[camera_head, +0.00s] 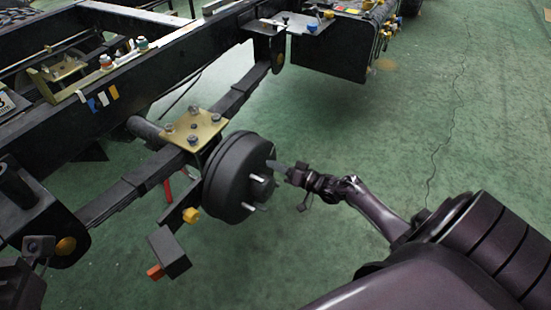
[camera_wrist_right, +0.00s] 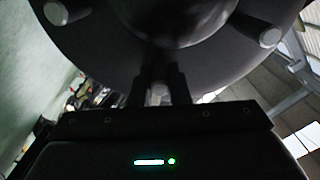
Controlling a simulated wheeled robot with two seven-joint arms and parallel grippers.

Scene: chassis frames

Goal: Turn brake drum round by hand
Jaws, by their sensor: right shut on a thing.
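The brake drum (camera_head: 223,180) is a dark round drum at the axle end, near the middle of the head view. Pale wheel studs stand out from its face, one of them low on it (camera_head: 249,207). In the right wrist view the drum face (camera_wrist_right: 105,55) fills the top, with a stud at the upper left (camera_wrist_right: 55,12) and one at the right (camera_wrist_right: 270,38). My right gripper (camera_head: 283,168) is at the right side of the drum face. Its fingers (camera_wrist_right: 160,92) are shut on a stud (camera_wrist_right: 158,90), mostly hidden between them.
A black chassis frame (camera_head: 165,72) and a leaf spring (camera_head: 125,187) run along the left. A brass plate (camera_head: 192,130) lies on the spring beside the drum. A black box (camera_head: 330,50) hangs behind. Green floor (camera_head: 440,130) is clear to the right.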

